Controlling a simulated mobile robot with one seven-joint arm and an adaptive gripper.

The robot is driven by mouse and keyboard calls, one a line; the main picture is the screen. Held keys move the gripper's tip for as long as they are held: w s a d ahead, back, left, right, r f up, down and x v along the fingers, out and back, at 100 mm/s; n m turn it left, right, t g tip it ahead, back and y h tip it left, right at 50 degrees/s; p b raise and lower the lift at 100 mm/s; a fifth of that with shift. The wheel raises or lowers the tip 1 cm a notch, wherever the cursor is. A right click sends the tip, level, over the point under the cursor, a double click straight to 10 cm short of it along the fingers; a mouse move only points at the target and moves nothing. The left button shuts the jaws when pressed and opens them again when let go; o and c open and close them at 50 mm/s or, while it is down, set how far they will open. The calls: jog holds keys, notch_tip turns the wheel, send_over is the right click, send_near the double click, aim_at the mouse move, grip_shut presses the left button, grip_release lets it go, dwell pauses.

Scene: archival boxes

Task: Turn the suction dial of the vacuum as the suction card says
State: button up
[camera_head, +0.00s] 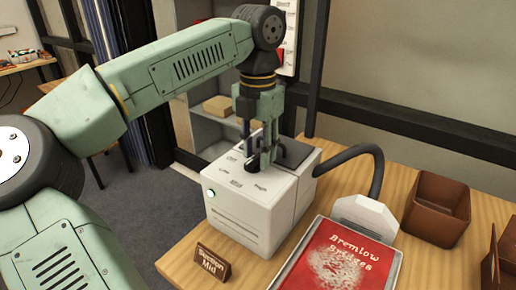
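The vacuum (240,222) is a white box on the wooden table, with a small green light on its front. Its top carries several small dark labels, too small to read surely. My gripper (262,162) points straight down over the top, its fingertips at the dial's place among the labels. The fingers hide most of the dial, so I cannot tell its setting or whether they grip it. The suction card (212,264) is a small brown sign at the table's front left edge, reading "Suction Mid".
A grey hose (374,165) runs from the vacuum to a pale nozzle (366,216). The nozzle rests by a red "Bremlow Bridges" item (338,262) in a pale tray. An empty brown box (437,209) stands at right. A shelf (201,132) stands behind.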

aim_at(258, 155)
notch_tip(258, 155, up, 8)
jog(key=shift+f, duration=0.25)
dwell(0.4)
